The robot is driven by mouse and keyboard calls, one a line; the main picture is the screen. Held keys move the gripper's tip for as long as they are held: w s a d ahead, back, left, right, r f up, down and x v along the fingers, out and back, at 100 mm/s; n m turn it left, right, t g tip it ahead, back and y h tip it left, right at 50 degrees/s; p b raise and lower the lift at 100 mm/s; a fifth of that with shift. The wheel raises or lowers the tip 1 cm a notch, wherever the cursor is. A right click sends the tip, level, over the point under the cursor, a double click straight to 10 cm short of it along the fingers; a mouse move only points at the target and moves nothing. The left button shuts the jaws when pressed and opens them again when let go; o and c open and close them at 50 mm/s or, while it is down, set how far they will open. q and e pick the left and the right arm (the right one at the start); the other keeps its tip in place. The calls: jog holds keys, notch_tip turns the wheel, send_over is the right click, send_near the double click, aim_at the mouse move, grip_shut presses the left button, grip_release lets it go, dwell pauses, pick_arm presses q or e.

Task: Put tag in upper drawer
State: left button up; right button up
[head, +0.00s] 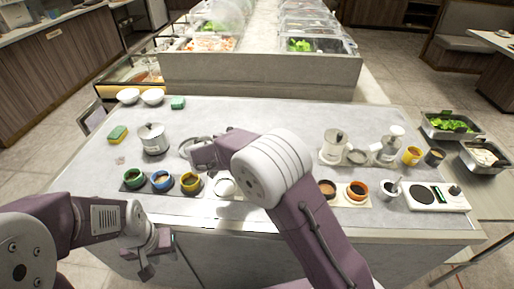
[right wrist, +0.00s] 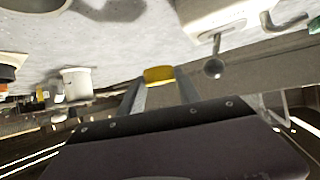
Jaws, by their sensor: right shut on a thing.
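In the right wrist view my right gripper (right wrist: 158,84) has a small yellow piece (right wrist: 158,74) between its fingertips. It may be the tag, but no marking on it can be read. In the head view my right arm reaches across the middle of the counter and its hand end (head: 205,155) is near a round metal item; the fingertips and the held piece are not clear there. My left gripper (head: 152,256) is low at the left, in front of the counter's front edge, and its jaw gap is unclear. I cannot make out an upper drawer in either view.
The grey counter (head: 280,116) holds a dark tray with green (head: 134,179), blue (head: 161,181) and yellow (head: 191,183) wells. A lidded pot (head: 153,139) stands behind them. Cups, a yellow mug (head: 411,156) and a white scale (head: 440,197) stand at right. The back middle is clear.

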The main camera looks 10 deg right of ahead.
jog(key=x, duration=0.5)
jog(key=s+d+x, duration=0.1)
jog(key=x, duration=0.1)
jog(key=shift+w+d+f+p, duration=0.1)
jog(key=shift+w+f+p, duration=0.05)
jog(key=shift+f+p, duration=0.15)
jog(key=shift+f, duration=1.95)
jog(key=shift+f, duration=0.15)
jog(key=o, duration=1.3)
jog(key=shift+o, duration=0.2)
